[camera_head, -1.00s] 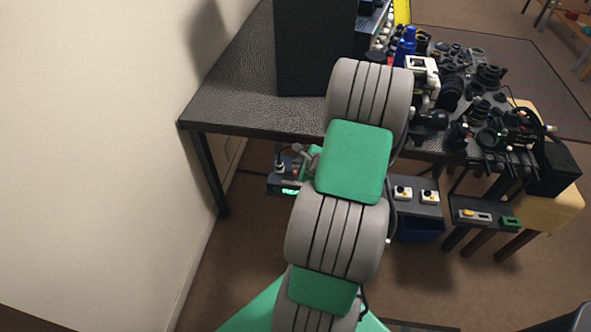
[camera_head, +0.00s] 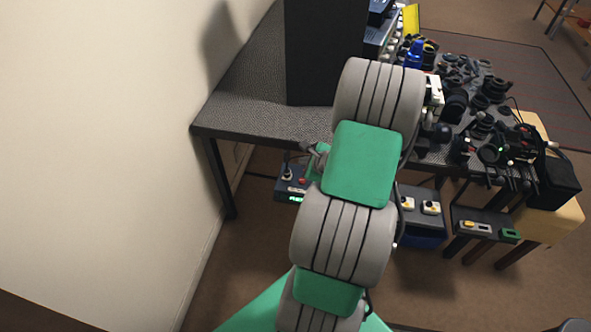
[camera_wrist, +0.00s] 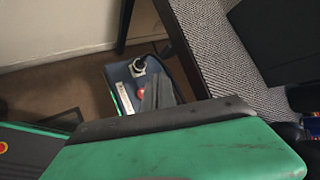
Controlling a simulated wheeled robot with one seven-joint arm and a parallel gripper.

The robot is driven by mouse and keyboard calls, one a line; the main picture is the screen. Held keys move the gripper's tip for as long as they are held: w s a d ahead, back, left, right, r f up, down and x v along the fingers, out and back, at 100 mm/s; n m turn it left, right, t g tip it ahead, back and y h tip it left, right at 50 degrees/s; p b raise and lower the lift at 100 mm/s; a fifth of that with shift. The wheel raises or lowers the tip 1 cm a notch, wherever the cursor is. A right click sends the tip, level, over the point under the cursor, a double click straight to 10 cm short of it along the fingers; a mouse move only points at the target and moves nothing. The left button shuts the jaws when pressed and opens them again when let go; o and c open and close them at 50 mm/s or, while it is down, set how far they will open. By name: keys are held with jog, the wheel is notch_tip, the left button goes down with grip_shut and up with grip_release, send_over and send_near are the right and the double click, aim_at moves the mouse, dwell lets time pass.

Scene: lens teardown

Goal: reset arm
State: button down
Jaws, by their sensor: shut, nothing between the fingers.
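My arm, with grey ribbed joints and green links, rises through the middle of the head view. My gripper is mostly hidden behind it there; a small grey part (camera_head: 314,157) shows left of the upper green link. In the wrist view the grey fingers of my gripper (camera_wrist: 158,80) stick out past a large green and black body part of mine that fills the bottom. The fingers are together with nothing between them. Behind them is a small dark box (camera_wrist: 118,75) with a black knob and a red button.
A dark textured table (camera_head: 255,118) stands left and behind my arm, with a tall black panel (camera_head: 325,55) on it. Lens parts and tools crowd its right side. A blue bin (camera_head: 424,238) and small switch boxes (camera_head: 483,226) sit lower right. A bare wall (camera_head: 90,150) is at left.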

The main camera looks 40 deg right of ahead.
jog(key=a+n, duration=0.1)
jog(key=n, duration=0.1)
jog(key=s+f+n+y, duration=0.1)
jog(key=s+a+f+n+g, duration=0.1)
jog(key=n, duration=0.1)
jog(key=shift+a+n+y, duration=0.3)
jog(key=s+a+f+n+g+y, duration=0.2)
jog(key=s+a+n+g, duration=0.1)
jog(key=s+a+n, duration=0.3)
jog(key=s+a+f+n+g+y, duration=0.2)
jog(key=s+a+n+g, duration=0.1)
jog(key=s, duration=0.5)
jog(key=s+a+r+n+g, duration=0.3)
jog(key=s+r+n, duration=0.1)
jog(key=s+r, duration=0.1)
jog(key=w+a+r+n+t+h, duration=0.2)
jog(key=w+a+r+n, duration=0.3)
jog(key=r, duration=0.5)
jog(key=w+a+r+n+t+h, duration=0.2)
jog(key=w+a+r+n, duration=0.3)
jog(key=a+r, duration=0.5)
jog(key=shift+w+a+r, duration=0.2)
jog(key=shift+w+r, duration=0.05)
jog(key=shift+w, duration=0.4)
